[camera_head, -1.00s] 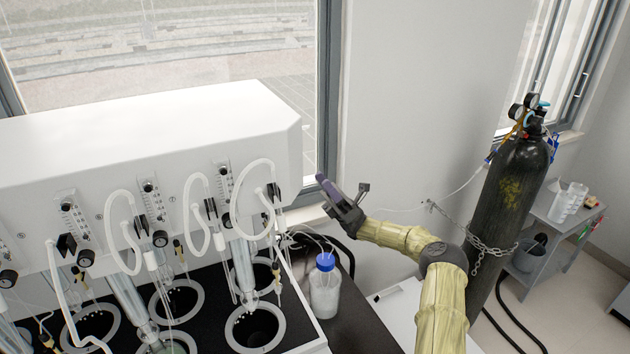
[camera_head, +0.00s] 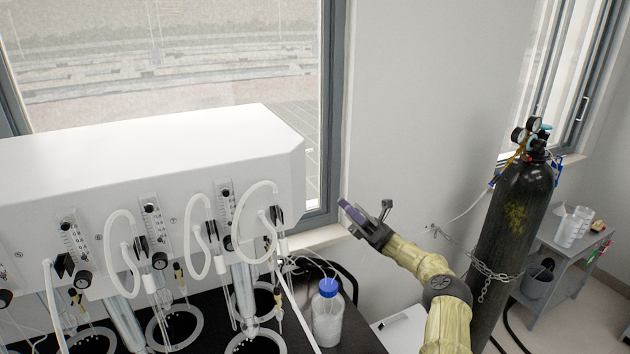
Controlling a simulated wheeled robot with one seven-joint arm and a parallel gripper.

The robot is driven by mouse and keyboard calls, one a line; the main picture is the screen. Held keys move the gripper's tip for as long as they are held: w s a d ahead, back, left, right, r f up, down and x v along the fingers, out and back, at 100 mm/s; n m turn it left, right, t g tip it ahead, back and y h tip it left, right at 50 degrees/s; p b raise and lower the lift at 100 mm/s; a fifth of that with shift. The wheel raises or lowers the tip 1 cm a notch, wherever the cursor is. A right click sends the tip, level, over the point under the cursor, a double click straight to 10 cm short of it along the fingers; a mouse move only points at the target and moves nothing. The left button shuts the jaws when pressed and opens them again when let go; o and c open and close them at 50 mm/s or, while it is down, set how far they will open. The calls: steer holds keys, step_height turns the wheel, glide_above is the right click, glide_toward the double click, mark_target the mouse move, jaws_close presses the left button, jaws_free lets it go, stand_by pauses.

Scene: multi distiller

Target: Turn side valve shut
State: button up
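The black gas cylinder (camera_head: 503,222) stands at the right, chained upright near the wall. Its regulator (camera_head: 527,133) has round gauges, with a blue handle near the top. The white distiller housing (camera_head: 150,165) at the left carries several flow meters and black knobs, such as one at the right end (camera_head: 277,216). I cannot tell which valve is the side valve. My gripper (camera_head: 350,209) is in the air between the housing and the cylinder, pointing up and left with a purple finger showing. It is apart from both and touches no valve. I cannot make out its finger gap.
A blue-capped bottle (camera_head: 328,313) stands on the black bench right of the distiller. White tubes loop from the housing. A grey cart (camera_head: 563,252) stands behind the cylinder at the right. A thin line runs from the regulator along the wall.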

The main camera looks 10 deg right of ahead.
steer(key=shift+w+d+r+t, duration=0.1)
steer(key=shift+d+r+t, duration=0.25)
steer(key=shift+d, duration=0.1)
steer(key=p+x, duration=0.8)
steer(key=x, duration=0.9)
steer(key=shift+a+p, duration=0.35)
steer(key=shift+a, duration=0.05)
steer(key=shift+f, duration=0.1)
jaws_close()
